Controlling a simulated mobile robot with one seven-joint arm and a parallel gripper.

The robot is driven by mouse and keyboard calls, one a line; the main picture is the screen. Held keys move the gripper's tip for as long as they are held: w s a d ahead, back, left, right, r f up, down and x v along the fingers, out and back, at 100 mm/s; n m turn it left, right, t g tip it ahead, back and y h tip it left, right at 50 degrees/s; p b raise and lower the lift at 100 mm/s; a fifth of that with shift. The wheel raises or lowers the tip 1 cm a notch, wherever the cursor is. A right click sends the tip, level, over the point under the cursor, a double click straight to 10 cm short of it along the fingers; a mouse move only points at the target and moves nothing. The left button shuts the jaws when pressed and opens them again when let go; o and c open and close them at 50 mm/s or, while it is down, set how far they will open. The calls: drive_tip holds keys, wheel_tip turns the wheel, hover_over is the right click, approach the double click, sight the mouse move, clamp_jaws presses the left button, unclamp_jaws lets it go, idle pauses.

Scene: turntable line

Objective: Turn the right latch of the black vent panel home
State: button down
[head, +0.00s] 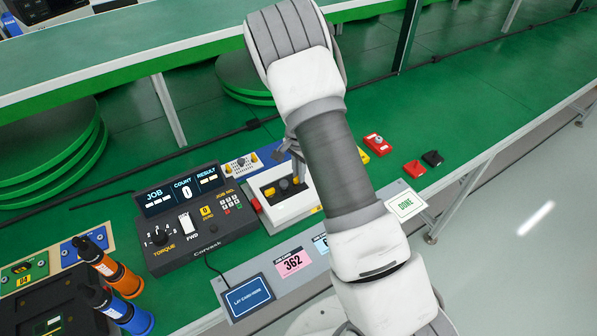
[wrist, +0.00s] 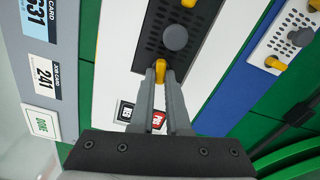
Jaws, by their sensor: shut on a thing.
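The black vent panel (wrist: 153,36) is perforated and has a grey round knob (wrist: 176,37) in its middle. It sits on a white unit, and it also shows in the head view (head: 284,189). The yellow right latch (wrist: 161,65) is at the panel's near end in the wrist view. My gripper (wrist: 160,76) is shut on this latch, one grey finger on each side. The fingers hide part of the latch, so its exact angle is hard to tell. The other yellow latch (wrist: 188,3) is at the top edge of the wrist view. My arm covers much of this area in the head view.
A dark torque controller (head: 205,215) stands left of the white unit. A white perforated panel (wrist: 285,35) with yellow latches lies on blue nearby. Red parts (head: 376,144) and a black part (head: 432,158) lie to the right. Orange and blue drivers (head: 118,275) stand front left.

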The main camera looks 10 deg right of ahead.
drive_tip(key=shift+m, duration=1)
drive_tip(key=c, duration=0.9)
unclamp_jaws()
drive_tip(key=shift+r+p, duration=0.65)
drive_tip(key=shift+r, duration=8.15)
